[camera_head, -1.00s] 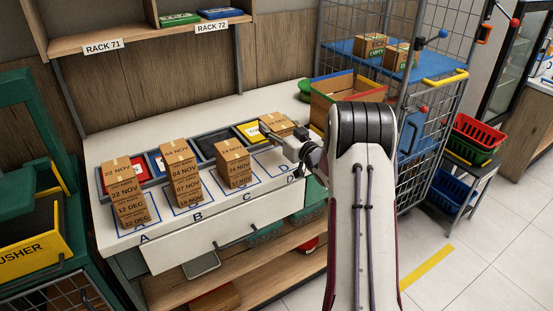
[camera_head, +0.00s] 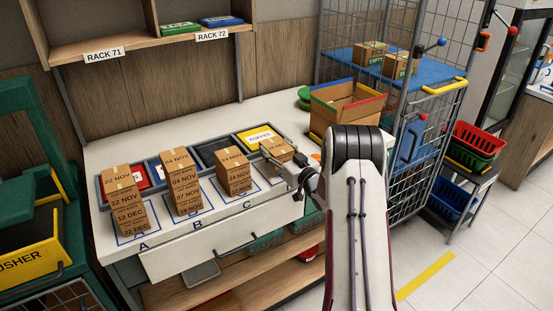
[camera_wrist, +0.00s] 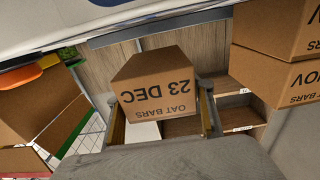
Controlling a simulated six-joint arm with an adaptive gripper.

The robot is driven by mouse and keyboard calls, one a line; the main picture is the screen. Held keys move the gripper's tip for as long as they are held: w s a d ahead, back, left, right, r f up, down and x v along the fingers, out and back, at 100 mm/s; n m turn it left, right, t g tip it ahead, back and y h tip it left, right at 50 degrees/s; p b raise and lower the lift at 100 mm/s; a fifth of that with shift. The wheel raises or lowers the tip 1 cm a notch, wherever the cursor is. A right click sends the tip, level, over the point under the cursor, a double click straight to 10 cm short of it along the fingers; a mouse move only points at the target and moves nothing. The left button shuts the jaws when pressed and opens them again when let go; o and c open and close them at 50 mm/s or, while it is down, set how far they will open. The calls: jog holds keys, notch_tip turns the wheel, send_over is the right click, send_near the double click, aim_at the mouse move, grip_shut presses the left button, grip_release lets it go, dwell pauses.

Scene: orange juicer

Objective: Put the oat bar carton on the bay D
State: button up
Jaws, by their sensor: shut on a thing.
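The oat bar carton (camera_head: 278,151) is a brown box held by my gripper (camera_head: 293,166) at the right end of the counter, above or at bay D. In the wrist view the same carton (camera_wrist: 156,90) sits between both fingers, its "23 DEC OAT BARS" print upside down. My gripper (camera_wrist: 163,112) is shut on it. Bay D's outline and letter are mostly hidden behind the carton and my gripper. I cannot tell whether the carton touches the counter.
Carton stacks stand on bay A (camera_head: 122,200), bay B (camera_head: 184,182) and bay C (camera_head: 234,172), the last just left of my carton. Behind are trays, including a yellow one labelled TOFFEE (camera_head: 258,137). An open cardboard box (camera_head: 345,105) stands at the back right, beside a wire cage (camera_head: 430,110).

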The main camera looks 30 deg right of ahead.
jog(key=shift+f, duration=1.8)
jog(key=shift+f, duration=0.1)
jog(key=o, duration=1.2)
jog(key=shift+f, duration=0.1)
jog(key=shift+o, duration=0.2)
jog(key=shift+r, duration=0.2)
jog(key=s, duration=1.2)
